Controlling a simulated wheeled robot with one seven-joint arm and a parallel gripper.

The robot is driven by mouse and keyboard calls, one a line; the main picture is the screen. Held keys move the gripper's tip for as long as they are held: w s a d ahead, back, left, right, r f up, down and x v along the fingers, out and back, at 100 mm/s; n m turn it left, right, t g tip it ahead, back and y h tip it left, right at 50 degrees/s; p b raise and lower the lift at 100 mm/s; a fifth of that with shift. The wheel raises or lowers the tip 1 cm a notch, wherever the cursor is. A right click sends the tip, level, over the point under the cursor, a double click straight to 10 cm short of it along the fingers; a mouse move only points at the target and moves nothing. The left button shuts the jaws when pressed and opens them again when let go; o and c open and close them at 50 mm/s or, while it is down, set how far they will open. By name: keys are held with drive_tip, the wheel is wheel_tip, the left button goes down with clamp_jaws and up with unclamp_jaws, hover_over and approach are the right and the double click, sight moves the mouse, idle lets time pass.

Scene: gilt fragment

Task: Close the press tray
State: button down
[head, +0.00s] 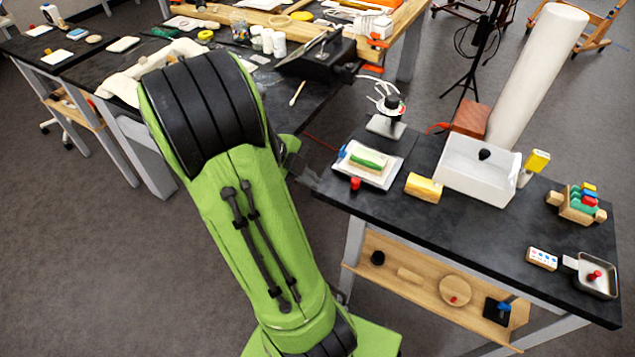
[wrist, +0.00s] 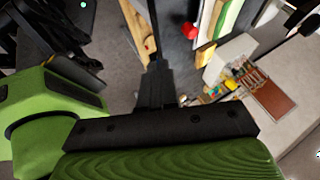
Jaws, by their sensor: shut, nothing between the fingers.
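A shallow white tray (head: 382,178) with a green block (head: 369,158) on it sits at the left end of the dark right-hand table; it looks like the press tray. A red knob (head: 355,184) is at its front edge. I cannot tell how far it is open. In the wrist view the red knob (wrist: 190,30) and part of the white and green piece (wrist: 228,20) show at the top. My gripper (wrist: 153,12) is shut and empty, left of the knob and apart from it. In the head view my green arm mostly hides the gripper near the table's left end.
A yellow block (head: 423,187), a white box (head: 477,168) and a small stand (head: 387,125) are near the tray. A wooden shelf (head: 410,270) hangs below the tabletop. A cluttered dark bench (head: 310,90) stands behind my arm.

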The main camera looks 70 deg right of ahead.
drive_tip(key=s+d+f, duration=0.1)
drive_tip(key=d+f, duration=0.1)
drive_tip(key=s+d+f+b, duration=0.1)
drive_tip(key=s+d+f, duration=0.1)
drive_tip(key=f, duration=0.1)
drive_tip(key=s+d+f, duration=0.2)
drive_tip(key=shift+s+d+f+b, duration=0.25)
drive_tip(key=shift+d+b, duration=0.1)
drive_tip(key=shift+d, duration=0.3)
drive_tip(key=shift+d, duration=0.1)
